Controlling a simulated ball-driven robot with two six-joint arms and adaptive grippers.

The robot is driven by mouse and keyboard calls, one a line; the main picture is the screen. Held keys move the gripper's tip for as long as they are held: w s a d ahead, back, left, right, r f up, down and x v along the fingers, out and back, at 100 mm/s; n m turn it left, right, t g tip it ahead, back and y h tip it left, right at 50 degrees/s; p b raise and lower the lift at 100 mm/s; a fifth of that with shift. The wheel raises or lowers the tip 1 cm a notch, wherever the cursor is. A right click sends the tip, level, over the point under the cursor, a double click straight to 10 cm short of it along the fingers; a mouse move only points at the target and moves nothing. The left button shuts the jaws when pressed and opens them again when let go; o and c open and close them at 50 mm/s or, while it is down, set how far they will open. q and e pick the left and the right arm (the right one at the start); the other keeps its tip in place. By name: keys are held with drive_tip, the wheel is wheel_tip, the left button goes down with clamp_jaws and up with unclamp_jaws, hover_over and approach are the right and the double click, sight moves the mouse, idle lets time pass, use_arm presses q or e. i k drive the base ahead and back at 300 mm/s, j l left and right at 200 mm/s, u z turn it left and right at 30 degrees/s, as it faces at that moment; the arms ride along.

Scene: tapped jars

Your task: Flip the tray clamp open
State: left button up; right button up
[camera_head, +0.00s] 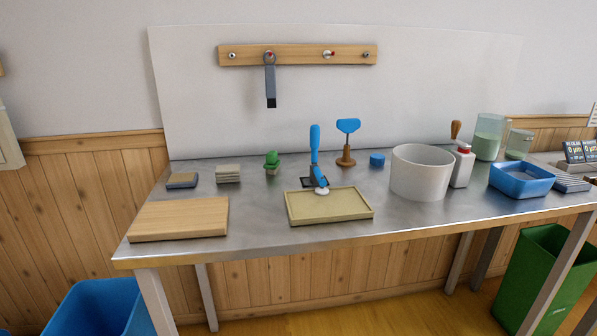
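The tray clamp (314,145) stands on the metal table behind the tray, on a dark base. Its blue handle points up. A short blue arm (320,176) slopes forward from it, with a white pad (321,190) at its end over the tray's back rim. Whether the pad touches the rim is too small to tell. The shallow beige tray (330,206) looks empty and lies near the table's front edge. Neither of my grippers is in view.
A wooden board (180,218) lies to the left. A white bucket (421,175) stands right of the tray. The table between board and tray is clear.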

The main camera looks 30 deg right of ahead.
sight(315, 129)
drive_tip(key=z, duration=1.2)
